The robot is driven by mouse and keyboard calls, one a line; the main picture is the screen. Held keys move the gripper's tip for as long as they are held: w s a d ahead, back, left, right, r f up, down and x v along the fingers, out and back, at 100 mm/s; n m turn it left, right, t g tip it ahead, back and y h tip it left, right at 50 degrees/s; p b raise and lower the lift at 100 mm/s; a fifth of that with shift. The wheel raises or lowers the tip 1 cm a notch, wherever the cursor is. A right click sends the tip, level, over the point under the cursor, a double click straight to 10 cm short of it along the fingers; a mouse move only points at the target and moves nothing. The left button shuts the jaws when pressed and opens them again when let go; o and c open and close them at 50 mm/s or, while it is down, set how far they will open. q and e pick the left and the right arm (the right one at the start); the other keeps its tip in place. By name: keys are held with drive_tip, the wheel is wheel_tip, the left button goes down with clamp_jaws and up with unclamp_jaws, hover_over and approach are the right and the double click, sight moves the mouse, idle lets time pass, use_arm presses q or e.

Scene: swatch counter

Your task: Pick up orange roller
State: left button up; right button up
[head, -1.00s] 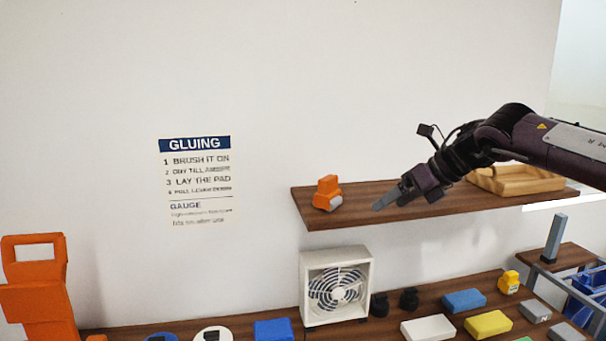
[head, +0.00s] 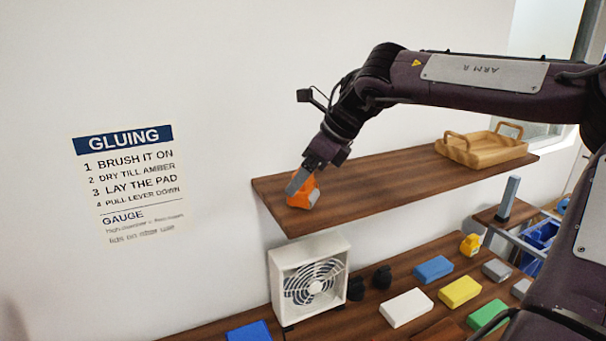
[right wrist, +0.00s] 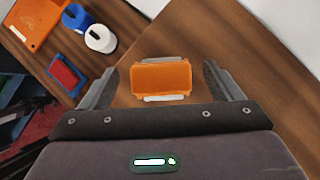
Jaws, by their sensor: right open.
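The orange roller (head: 304,192) stands near the left end of the wooden wall shelf (head: 370,195). In the right wrist view the orange roller (right wrist: 161,77) lies between the two spread fingers, with clear space on both sides. My right gripper (head: 299,180) is open over the roller and hides part of it in the head view. Its fingers also show in the right wrist view (right wrist: 161,88). My left gripper is in neither view.
A wooden tray (head: 485,150) sits at the shelf's right end. Below, a white fan (head: 308,277), a white block (head: 406,308), a blue block (head: 434,269) and a yellow block (head: 460,291) stand on the counter. The shelf's middle is clear.

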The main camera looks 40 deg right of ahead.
drive_tip(key=shift+x, duration=1.15)
drive_tip(key=shift+w+f, duration=0.1)
drive_tip(key=shift+w, duration=0.1)
drive_tip(key=shift+s, duration=0.15)
drive_tip(key=c, duration=1.3)
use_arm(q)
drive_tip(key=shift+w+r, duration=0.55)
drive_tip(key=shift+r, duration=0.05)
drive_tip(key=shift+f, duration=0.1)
use_arm(e)
drive_tip(key=shift+r, duration=0.25)
